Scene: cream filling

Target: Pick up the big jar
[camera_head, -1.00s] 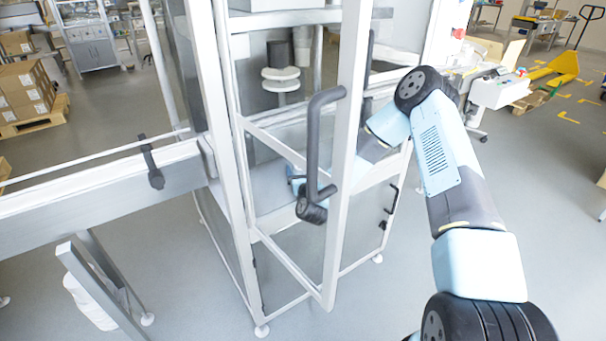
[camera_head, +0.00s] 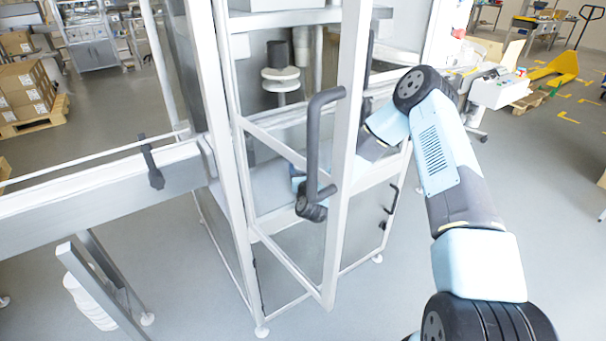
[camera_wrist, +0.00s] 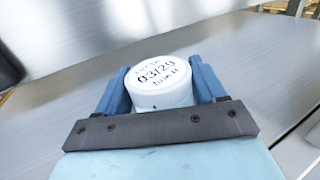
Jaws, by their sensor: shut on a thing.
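A white round jar (camera_wrist: 160,88) with a white lid lettered "03/29" stands between the two blue fingers in the wrist view. My gripper (camera_wrist: 158,68) is shut on it, with one finger on each side. The jar's lower part is hidden behind the dark gripper mount. I cannot tell whether its base touches the metal surface (camera_wrist: 90,50). In the head view the jar is not visible. The end of my arm is inside the framed machine, mostly hidden by the door frame and handle; a bit of blue shows beside the handle.
The open door's dark handle (camera_head: 318,140) and metal frame (camera_head: 345,150) stand close to my arm. A dark cylinder (camera_head: 278,53) above white discs (camera_head: 281,78) is inside the machine. A conveyor (camera_head: 100,195) extends left.

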